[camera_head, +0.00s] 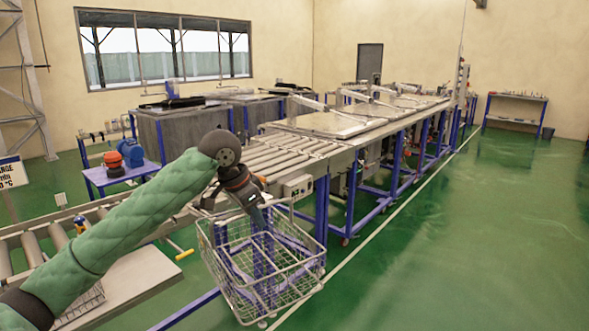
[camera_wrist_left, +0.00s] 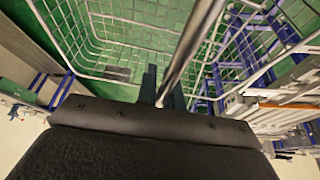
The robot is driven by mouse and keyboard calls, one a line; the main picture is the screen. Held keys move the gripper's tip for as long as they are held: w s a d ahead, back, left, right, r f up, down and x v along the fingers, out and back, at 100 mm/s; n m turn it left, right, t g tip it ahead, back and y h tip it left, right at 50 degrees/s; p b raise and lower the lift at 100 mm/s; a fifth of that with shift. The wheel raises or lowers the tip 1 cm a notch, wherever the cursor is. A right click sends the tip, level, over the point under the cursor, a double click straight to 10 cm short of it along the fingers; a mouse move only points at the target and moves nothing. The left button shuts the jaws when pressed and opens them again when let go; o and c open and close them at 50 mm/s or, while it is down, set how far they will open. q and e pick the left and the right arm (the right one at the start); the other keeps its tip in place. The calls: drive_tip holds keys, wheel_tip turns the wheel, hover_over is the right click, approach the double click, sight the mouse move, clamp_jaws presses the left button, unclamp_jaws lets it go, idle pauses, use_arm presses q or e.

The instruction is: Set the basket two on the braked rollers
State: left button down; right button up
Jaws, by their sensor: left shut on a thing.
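A wire basket (camera_head: 262,275) hangs in the air over the green floor, in front of the roller line, slightly tilted. My left gripper (camera_head: 258,219) is shut on its upper rim or handle; the exact grip spot is partly hidden. In the left wrist view the basket's wire mesh (camera_wrist_left: 125,48) fills the upper part, and a metal bar passes close to the gripper's fingers (camera_wrist_left: 163,84). A bed of rollers (camera_head: 285,155) lies behind the basket. More rollers (camera_head: 32,250) show at the left. I cannot tell which are braked. My right gripper is out of view.
A control box (camera_head: 298,188) sits on the roller frame's edge. A small blue table (camera_head: 120,175) holds red and blue equipment. The floor at right is free.

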use_arm(q)
drive_tip(key=s+f+n, duration=0.1)
drive_tip(key=f, duration=0.4)
drive_tip(key=s+f+n+y, duration=0.1)
drive_tip(key=s+f+n, duration=0.1)
drive_tip(key=f, duration=0.3)
drive_tip(key=s+f+n+t, duration=0.1)
drive_tip(key=f, duration=0.4)
drive_tip(key=shift+s+d+n, duration=0.2)
drive_tip(key=shift+d+n, duration=0.1)
drive_tip(key=shift+d, duration=0.1)
drive_tip(key=s+f+n+y, duration=0.2)
drive_tip(key=s+f+n, duration=0.4)
drive_tip(key=s+f, duration=0.6)
drive_tip(key=w+a+f, duration=0.1)
drive_tip(key=a+f, duration=0.1)
drive_tip(key=a, duration=0.4)
drive_tip(key=w+a+f, duration=0.1)
drive_tip(key=w+a, duration=0.1)
drive_tip(key=a, duration=0.4)
drive_tip(key=shift+a+f+n+t+y, duration=0.15)
drive_tip(key=shift+f+n+t+y, duration=0.2)
drive_tip(key=shift+n+t+y, duration=0.05)
drive_tip(key=shift+w, duration=0.1)
